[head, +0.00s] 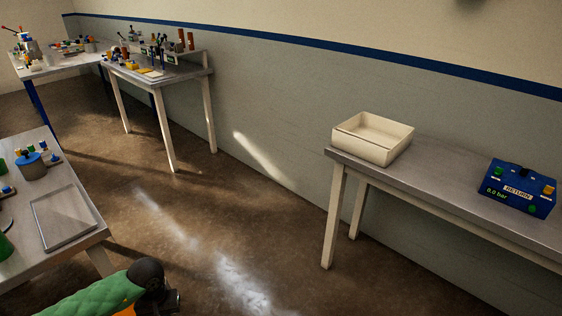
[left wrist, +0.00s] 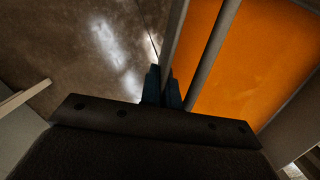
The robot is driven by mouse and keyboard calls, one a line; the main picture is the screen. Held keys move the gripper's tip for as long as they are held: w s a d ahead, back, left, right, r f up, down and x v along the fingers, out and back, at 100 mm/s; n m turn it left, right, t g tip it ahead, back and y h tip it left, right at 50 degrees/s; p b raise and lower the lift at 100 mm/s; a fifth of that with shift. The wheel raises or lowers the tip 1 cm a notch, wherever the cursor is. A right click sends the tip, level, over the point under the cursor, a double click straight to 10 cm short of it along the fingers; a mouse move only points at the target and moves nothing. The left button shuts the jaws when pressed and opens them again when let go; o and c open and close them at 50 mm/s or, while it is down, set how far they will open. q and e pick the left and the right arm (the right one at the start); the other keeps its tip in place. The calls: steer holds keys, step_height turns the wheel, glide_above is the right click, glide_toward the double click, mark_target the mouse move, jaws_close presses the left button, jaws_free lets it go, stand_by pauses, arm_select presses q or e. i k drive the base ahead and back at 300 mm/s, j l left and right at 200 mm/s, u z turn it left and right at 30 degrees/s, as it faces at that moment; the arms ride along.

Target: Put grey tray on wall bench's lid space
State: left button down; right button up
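My left gripper (head: 168,302) hangs low at the bottom of the head view. In the left wrist view its dark fingers (left wrist: 163,90) are close together with a grey rim between them. This rim seems to belong to a grey tray (left wrist: 213,42) with an orange inside, which lies to the right of the fingers; most of it is out of the head view. The wall bench (head: 455,193) stands at right along the wall. Its top is bare between the cream box and the blue box. My right gripper is not in view.
A cream open box (head: 372,138) and a blue box (head: 518,188) marked RETURN stand on the wall bench. Cluttered tables stand at the back. The floor between is clear.

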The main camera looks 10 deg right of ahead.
mark_target(434, 167)
steer(key=k+l+z, duration=0.1)
steer(key=l+z, duration=0.2)
steer(key=l, duration=1.25)
steer(key=l+z, duration=0.3)
steer(key=l, duration=1.25)
